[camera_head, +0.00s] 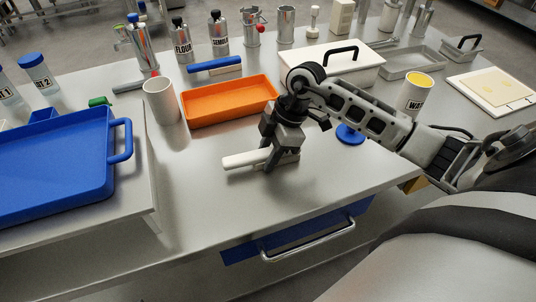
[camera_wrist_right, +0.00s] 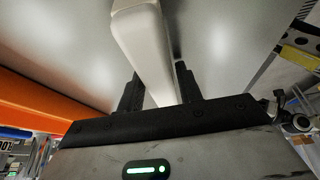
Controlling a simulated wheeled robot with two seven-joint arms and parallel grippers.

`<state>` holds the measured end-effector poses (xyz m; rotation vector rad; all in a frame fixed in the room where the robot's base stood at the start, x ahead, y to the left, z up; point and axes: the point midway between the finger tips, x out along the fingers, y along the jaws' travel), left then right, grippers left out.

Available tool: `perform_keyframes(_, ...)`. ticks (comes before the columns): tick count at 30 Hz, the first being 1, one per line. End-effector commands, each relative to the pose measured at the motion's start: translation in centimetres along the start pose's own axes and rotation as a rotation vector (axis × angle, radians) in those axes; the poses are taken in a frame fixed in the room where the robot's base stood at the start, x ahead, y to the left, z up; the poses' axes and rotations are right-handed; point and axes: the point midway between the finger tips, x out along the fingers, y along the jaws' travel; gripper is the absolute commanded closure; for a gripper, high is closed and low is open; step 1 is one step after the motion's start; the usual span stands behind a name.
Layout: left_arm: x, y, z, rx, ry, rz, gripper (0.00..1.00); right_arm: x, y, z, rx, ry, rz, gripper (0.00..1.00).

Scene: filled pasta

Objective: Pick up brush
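The brush (camera_head: 245,160) lies on the grey table in front of the orange tray, its pale handle pointing left. Its right end is partly hidden by my gripper. My right gripper (camera_head: 281,157) points down over it, low at the table. In the right wrist view the pale handle (camera_wrist_right: 148,45) runs between the two dark fingers (camera_wrist_right: 160,90), one close on each side. I cannot tell whether both fingers press on it. My left gripper is not in view.
An orange tray (camera_head: 230,101) and a white cup (camera_head: 160,102) stand behind the brush. A blue tray (camera_head: 60,165) is at left. A blue lid (camera_head: 349,134) and a labelled can (camera_head: 414,95) are at right. The table front left of the brush is clear.

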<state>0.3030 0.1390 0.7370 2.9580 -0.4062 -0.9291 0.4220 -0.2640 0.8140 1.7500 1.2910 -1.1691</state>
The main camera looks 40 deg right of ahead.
Motion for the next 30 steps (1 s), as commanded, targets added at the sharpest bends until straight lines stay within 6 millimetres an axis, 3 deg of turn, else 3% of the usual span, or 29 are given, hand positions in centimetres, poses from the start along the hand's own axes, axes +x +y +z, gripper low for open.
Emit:
perform_keyframes(1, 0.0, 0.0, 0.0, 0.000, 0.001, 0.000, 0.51, 0.0, 0.0, 0.0, 0.000, 0.000, 0.000, 0.79)
perform_keyframes(3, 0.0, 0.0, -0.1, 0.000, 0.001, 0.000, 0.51, 0.0, 0.0, 0.0, 0.000, 0.000, 0.000, 0.95)
perform_keyframes(16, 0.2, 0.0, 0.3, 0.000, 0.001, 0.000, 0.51, -0.6, 0.1, -0.2, -0.001, 0.001, 0.003, 0.95)
perform_keyframes(22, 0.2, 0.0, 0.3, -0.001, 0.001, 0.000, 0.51, -3.5, 0.1, -1.4, -0.005, 0.000, 0.006, 0.95)
perform_keyframes(30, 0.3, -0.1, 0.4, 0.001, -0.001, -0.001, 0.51, -10.0, -5.8, -1.9, -0.004, -0.010, 0.001, 0.95)
